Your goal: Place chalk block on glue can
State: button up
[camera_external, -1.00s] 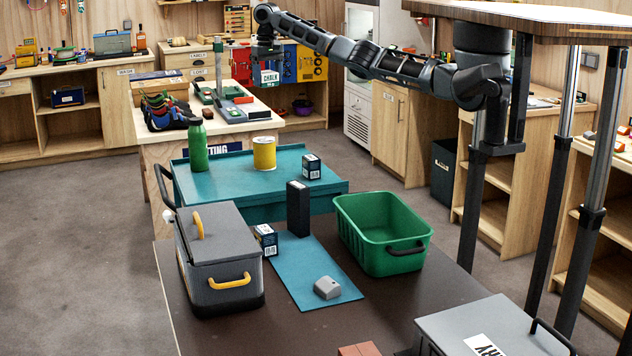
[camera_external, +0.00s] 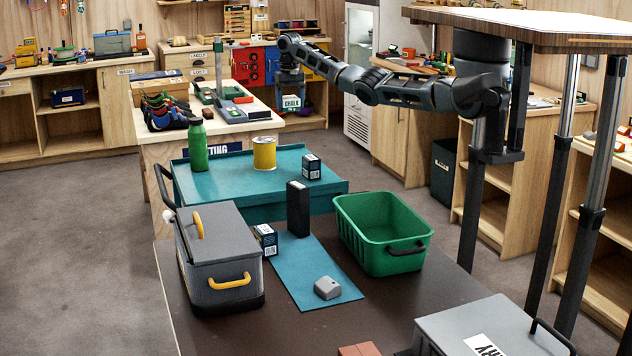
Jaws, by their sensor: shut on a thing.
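My gripper (camera_external: 290,92) points down at the end of my outstretched arm, in the upper middle of the view. It is shut on the chalk block (camera_external: 291,103), a small white and green block with the word CHALK on it. The yellow can (camera_external: 264,153), which looks like the glue can, stands upright on the teal cart's top, below and to the left of my gripper. Nothing rests on the can's lid.
A green bottle (camera_external: 198,146) and a small dark box (camera_external: 311,167) flank the can on the teal cart (camera_external: 225,178). Nearer are a tall black block (camera_external: 298,208), a green bin (camera_external: 384,236) and a grey cooler (camera_external: 221,262). A wooden bench (camera_external: 262,123) stands behind the cart.

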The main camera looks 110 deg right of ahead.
jog(key=w+a+f, duration=0.2)
jog(key=w+f, duration=0.7)
jog(key=shift+w+a+f+p, duration=0.15)
jog(key=shift+a+f+p, duration=0.05)
jog(key=shift+f+p, duration=0.15)
jog(key=shift+f, duration=0.2)
jog(key=o, duration=1.1)
jog(key=shift+c, duration=0.2)
notch_tip(320, 180, up, 12)
jog(key=shift+r, duration=0.2)
